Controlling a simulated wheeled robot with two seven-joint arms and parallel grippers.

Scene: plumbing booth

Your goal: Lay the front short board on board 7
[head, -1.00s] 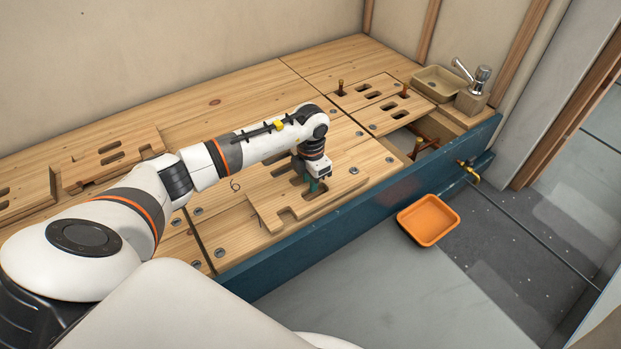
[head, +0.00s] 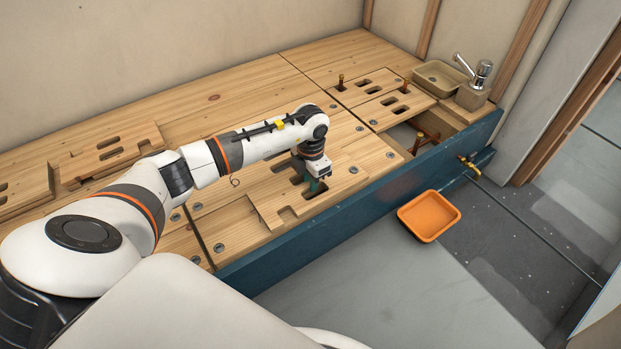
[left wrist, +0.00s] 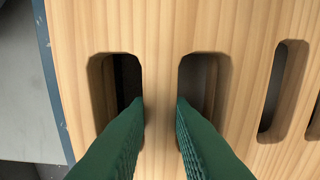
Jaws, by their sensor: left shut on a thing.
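The front short board (head: 335,190) is pale wood with dark slots and a notch. It lies at the front of the deck beside the blue beam and looks almost level with the wood around it. My left gripper (head: 316,186) points down at it and is shut on it. In the left wrist view, the green fingers (left wrist: 160,105) enter two slots, on either side of the bar of the board (left wrist: 160,70). I cannot tell which part is board 7; the deck under the board is hidden. My right gripper is not in view.
A blue beam (head: 300,246) runs along the front edge. An orange tray (head: 429,216) is on the floor beyond it. An open gap with pipes (head: 424,134), a tan basin (head: 440,77) and a tap (head: 480,72) are at the right. Another slotted board (head: 105,158) lies at the left.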

